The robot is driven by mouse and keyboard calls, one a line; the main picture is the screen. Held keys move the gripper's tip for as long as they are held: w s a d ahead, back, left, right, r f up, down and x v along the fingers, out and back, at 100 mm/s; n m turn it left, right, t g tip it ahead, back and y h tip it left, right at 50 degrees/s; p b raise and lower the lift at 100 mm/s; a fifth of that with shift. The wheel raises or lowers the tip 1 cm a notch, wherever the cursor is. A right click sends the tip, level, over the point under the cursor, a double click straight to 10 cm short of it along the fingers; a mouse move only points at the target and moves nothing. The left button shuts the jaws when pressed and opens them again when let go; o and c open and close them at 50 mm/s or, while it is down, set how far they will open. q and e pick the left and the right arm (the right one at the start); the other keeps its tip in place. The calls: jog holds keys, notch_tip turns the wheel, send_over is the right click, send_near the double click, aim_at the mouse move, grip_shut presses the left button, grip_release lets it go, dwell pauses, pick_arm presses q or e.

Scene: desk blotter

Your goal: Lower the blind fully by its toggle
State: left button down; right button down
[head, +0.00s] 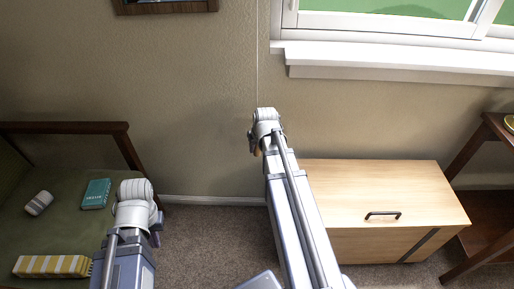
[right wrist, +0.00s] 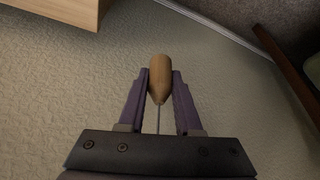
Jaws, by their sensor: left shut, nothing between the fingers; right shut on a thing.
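The wooden toggle (right wrist: 160,78) is a tan, tapered piece on a thin cord. In the right wrist view it sits between the two purple fingers of my right gripper (right wrist: 160,92), which is shut on it. In the head view the pale cord (head: 257,60) runs straight down the wall, left of the window, to my right gripper (head: 254,146), whose arm hides most of the toggle. My left gripper (head: 156,232) is low at the left, mostly hidden behind its own wrist, shut and empty, well away from the cord. The blind itself is not in view.
The window (head: 390,22) and its white sill (head: 400,66) are at the upper right. A wooden chest (head: 385,185) stands below, right of my right arm. A green-cushioned seat (head: 60,225) with a teal book (head: 96,193) is at the left. The wall around the cord is clear.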

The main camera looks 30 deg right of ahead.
pick_arm(q)
jog(key=shift+r, duration=0.15)
pick_arm(e)
jog(key=shift+r, duration=0.15)
